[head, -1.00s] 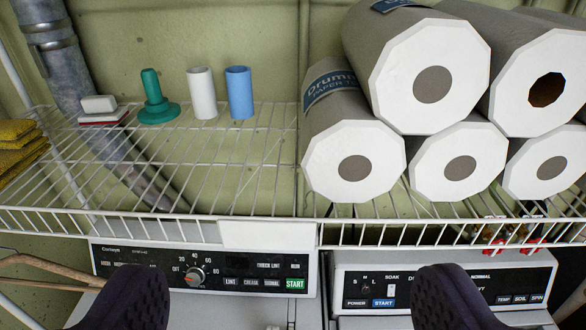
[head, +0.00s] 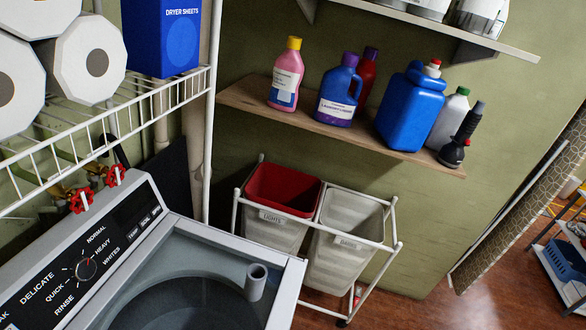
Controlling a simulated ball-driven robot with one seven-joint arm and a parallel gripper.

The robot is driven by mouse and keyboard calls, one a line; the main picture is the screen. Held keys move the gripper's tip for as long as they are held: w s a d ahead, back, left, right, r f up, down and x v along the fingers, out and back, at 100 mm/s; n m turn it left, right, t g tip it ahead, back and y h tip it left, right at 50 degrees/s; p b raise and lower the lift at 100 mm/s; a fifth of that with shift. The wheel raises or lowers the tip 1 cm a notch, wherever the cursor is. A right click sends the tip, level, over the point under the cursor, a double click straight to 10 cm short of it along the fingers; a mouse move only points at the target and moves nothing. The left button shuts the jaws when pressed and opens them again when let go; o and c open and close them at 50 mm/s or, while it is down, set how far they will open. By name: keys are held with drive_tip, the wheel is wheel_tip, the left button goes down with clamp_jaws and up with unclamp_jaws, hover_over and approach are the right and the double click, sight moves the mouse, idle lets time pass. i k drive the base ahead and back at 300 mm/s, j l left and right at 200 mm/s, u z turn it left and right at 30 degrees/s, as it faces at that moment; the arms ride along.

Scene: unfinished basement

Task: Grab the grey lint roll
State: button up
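My gripper is not in view in the current head view.
A wire shelf (head: 165,103) with paper towel rolls (head: 87,60) and a blue dryer sheets box (head: 162,35) is at upper left. A wooden shelf (head: 240,98) holds several bottles. A cart with red (head: 285,188) and whitish bins (head: 345,240) stands right of the washer. Floor shows at lower right.

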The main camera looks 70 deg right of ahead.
sight(255, 277)
drive_tip(key=z, duration=1.45)
drive_tip(key=i+l, duration=0.3)
drive_tip(key=i+l+u, duration=0.15)
drive_tip(key=i+l, duration=0.15)
drive_tip(key=l, duration=0.25)
drive_tip(key=i+l, duration=0.3)
drive_tip(key=l, duration=0.15)
drive_tip(key=i+l+u, duration=0.1)
drive_tip(key=u, duration=0.95)
